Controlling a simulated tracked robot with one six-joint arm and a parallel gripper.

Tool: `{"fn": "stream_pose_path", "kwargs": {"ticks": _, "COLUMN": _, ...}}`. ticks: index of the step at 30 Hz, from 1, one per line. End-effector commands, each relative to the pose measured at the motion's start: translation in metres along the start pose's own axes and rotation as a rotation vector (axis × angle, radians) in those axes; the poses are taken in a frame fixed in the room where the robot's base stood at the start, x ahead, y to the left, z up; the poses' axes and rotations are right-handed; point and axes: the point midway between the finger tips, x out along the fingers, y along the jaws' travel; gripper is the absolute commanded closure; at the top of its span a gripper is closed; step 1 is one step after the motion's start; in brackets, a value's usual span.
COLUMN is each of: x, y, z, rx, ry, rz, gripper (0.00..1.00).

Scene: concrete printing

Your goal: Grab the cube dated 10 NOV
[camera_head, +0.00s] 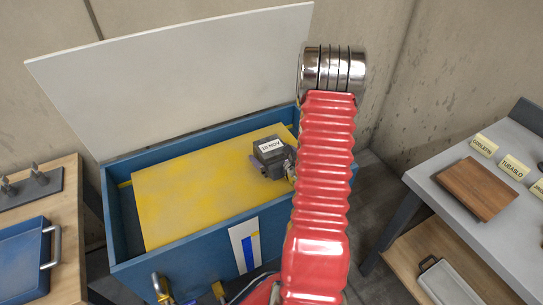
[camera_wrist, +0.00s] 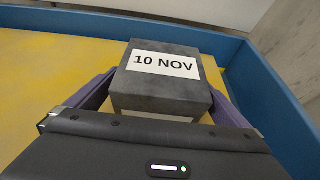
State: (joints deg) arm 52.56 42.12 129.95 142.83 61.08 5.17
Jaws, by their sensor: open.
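The cube dated 10 NOV (camera_head: 270,153) is dark grey with a white label on top. It sits on the yellow board near the right end of the blue chest. In the wrist view the cube (camera_wrist: 165,80) lies between the two purple fingers of my gripper (camera_wrist: 163,98). One finger is on each side of it. The jaws are open; whether a finger touches the cube I cannot tell. In the head view my gripper is mostly hidden behind my red arm and the cube.
The blue chest (camera_head: 185,245) has its white lid (camera_head: 180,75) raised at the back. Its blue rim (camera_wrist: 265,85) runs close to the cube's right. A grey table (camera_head: 430,175) with a wooden board (camera_head: 477,188) and labels stands at right. A wooden bench with a blue tray (camera_head: 25,262) stands at left.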

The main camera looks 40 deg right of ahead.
Motion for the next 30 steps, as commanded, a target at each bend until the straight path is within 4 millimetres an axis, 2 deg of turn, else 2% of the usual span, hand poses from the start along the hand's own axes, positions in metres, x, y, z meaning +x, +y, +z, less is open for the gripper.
{"fn": "stream_pose_path", "kwargs": {"ticks": 13, "x": -0.0004, "y": 0.0005, "z": -0.0001, "rx": 0.000, "ry": 0.000, "rz": 0.001, "gripper": 0.00}}
{"fn": "stream_pose_path", "kwargs": {"ticks": 30, "x": -0.0004, "y": 0.0006, "z": -0.0001, "rx": 0.000, "ry": 0.000, "rz": 0.001, "gripper": 0.40}}
